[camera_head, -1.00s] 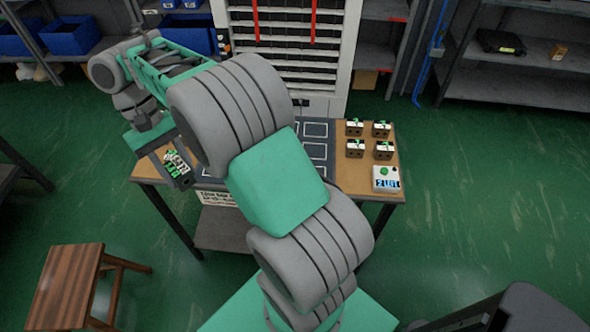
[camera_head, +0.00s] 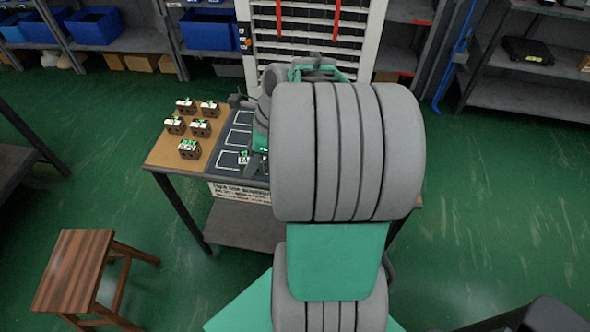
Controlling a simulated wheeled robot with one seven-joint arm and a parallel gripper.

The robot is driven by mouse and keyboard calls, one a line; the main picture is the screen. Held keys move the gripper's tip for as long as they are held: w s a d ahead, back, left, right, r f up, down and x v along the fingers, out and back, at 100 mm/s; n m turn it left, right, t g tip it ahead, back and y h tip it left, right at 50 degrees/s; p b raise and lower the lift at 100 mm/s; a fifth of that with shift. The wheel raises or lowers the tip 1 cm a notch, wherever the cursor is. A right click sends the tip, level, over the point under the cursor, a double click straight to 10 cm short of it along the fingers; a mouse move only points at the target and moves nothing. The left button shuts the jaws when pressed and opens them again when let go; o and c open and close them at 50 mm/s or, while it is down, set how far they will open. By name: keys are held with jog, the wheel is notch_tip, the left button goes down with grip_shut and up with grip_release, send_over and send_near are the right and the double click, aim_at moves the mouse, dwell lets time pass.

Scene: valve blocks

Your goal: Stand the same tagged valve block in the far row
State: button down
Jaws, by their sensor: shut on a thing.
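My gripper (camera_head: 254,165) is low over the dark mat (camera_head: 221,147), just left of my thick arm links, which hide much of it. It appears shut on a small valve block with a white and green top (camera_head: 243,157), at the near part of the mat. Whether this block touches the mat cannot be told. White outlined squares show on the mat's left side; the far squares and right side are hidden by my arm. Several valve blocks with white and green tops (camera_head: 189,149) stand upright on the wooden left part of the table (camera_head: 163,152).
A tall white slatted cabinet (camera_head: 361,35) stands behind the table. A sign (camera_head: 240,193) hangs on the table's front edge. A wooden stool (camera_head: 74,270) stands at the front left. The table's right part is hidden behind my arm.

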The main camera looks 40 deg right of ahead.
jog(key=shift+s+d+f+m+t+h, duration=0.2)
jog(key=shift+d+m, duration=0.2)
jog(key=shift+m, duration=0.2)
jog(key=shift+s+d+f+m+t+h, duration=0.1)
jog(key=shift+d+m+t, duration=0.1)
jog(key=shift+d+m, duration=0.3)
jog(key=d+f, duration=0.3)
jog(key=d, duration=0.1)
jog(key=w+d+f, duration=0.1)
jog(key=d+f, duration=0.2)
jog(key=d, duration=0.1)
jog(key=d+f+p, duration=0.1)
jog(key=d+f, duration=0.2)
jog(key=d, duration=0.2)
jog(key=shift+w+f, duration=0.15)
jog(key=shift+f, duration=0.05)
jog(key=shift+d+f, duration=0.2)
jog(key=shift+f, duration=1.7)
jog(key=c, duration=0.9)
grip_release()
